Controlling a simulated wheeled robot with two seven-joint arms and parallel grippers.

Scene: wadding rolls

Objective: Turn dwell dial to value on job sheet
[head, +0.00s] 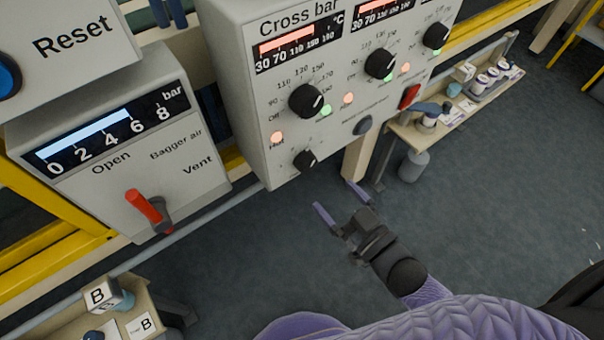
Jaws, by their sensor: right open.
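A grey control box (245,115) labelled "Cross bar" carries several black dials. A large dial (306,101) on its left has a temperature scale and its white mark points to the upper right. A smaller black knob (305,160) sits below it, near the box's lower edge; its lettering is too small to read. I cannot tell which is the dwell dial. No job sheet can be made out for certain. My right gripper (338,202) is open and empty, below and right of the small knob, apart from the box. My left gripper is out of view.
A bagger air box (190,195) with a red lever (146,206) stands left, below a Reset box (75,58). A shelf (410,130) with bottles and papers is at right. A low table (60,325) with B-marked items is lower left. The floor at right is clear.

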